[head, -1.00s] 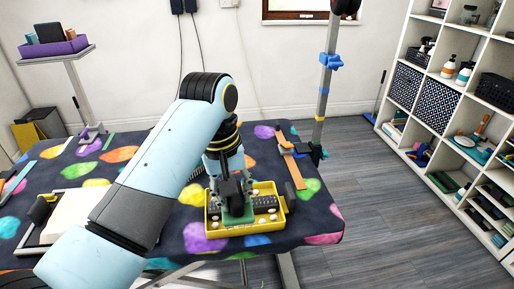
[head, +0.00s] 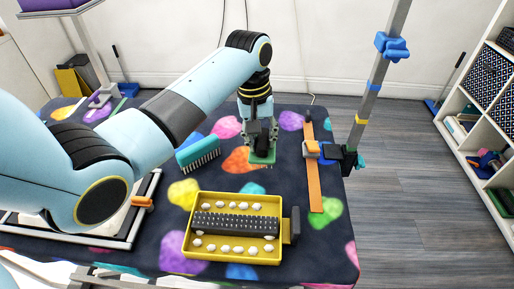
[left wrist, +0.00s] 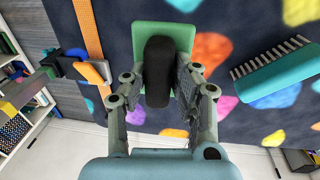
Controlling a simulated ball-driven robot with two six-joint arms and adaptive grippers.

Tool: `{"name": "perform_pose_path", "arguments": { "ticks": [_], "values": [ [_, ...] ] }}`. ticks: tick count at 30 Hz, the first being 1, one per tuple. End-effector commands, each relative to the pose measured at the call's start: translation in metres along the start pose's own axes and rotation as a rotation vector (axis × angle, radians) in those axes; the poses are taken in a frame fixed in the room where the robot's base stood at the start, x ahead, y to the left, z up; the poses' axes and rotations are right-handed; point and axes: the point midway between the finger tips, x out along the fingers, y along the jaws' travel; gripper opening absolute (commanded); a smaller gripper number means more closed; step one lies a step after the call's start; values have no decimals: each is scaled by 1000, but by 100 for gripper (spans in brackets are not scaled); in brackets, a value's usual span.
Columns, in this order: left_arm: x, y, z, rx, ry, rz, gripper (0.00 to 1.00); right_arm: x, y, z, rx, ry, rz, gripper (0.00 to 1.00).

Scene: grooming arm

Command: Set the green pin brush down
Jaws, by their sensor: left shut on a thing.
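The green pin brush (head: 262,157) has a flat green head and a black handle. My left gripper (head: 261,136) is shut on its black handle, over the far part of the patterned table. In the left wrist view the black handle (left wrist: 158,72) stands between the fingers, with the green head (left wrist: 190,36) behind it. The head view shows the brush at or just above the cloth; I cannot tell whether it touches. My right gripper is not in view.
A teal comb (head: 199,153) lies left of the brush. A yellow tray (head: 190,240) with a dark bar and white pieces stands nearer. An orange strap (head: 314,185) and a grey post (head: 372,95) are to the right. Bare cloth surrounds the brush.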

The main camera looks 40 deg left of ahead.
Motion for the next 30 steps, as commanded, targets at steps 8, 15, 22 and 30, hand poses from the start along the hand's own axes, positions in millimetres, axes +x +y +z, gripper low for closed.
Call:
{"name": "perform_pose_path", "arguments": {
  "ticks": [8,15,22,30],
  "values": [
    [19,-18,-24,0,-1,2,0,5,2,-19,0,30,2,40],
    [53,-22,-23,0,-2,1,0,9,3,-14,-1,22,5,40],
    [56,-22,-23,1,1,2,0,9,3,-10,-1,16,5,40],
    [58,-23,-23,1,0,1,39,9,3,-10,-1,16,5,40]
  ]
}}
